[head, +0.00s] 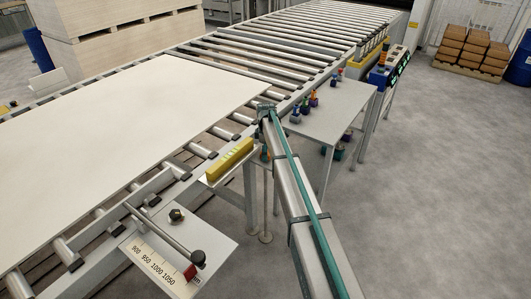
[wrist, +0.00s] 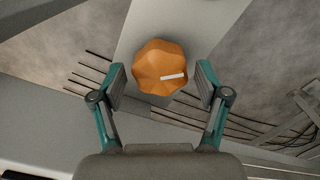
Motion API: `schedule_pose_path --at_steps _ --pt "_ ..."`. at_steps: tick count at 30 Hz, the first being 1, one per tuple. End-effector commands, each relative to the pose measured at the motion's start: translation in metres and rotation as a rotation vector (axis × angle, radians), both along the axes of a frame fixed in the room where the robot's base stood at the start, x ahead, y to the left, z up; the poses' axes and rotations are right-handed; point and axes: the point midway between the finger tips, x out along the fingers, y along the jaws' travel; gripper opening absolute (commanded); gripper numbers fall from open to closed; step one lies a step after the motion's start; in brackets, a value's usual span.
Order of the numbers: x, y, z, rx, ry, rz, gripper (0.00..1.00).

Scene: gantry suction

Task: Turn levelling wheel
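An orange lobed wheel (wrist: 155,58) with a white mark on its face is in the upper middle of the wrist view, in front of a pale grey surface. The white mark points to the right, tilted slightly up. My gripper (wrist: 160,76) is open, with one finger on each side of the wheel and a visible gap on both sides. I cannot tell whether the fingertips are level with the wheel in depth. In the head view a small orange patch, perhaps the wheel, shows beside my arm; my gripper cannot be made out there.
A roller conveyor (head: 300,42) carries a large white board (head: 130,130). A yellow block (head: 229,160) sits on the conveyor's near edge. A plate with a printed scale (head: 160,262) and a crank handle is at lower left. A grey side table (head: 335,110) holds small coloured items.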

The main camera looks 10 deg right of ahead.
Motion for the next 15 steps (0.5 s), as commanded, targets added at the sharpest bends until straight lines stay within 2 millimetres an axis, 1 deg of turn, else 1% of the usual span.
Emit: schedule_pose_path --at_steps 10,13,15 --pt "-0.001 0.000 0.000 -0.001 0.001 0.000 0.82" --pt "0.000 0.000 0.005 -0.001 0.001 -0.001 0.82" --pt "0.000 0.000 0.012 -0.001 0.000 -0.001 0.82"
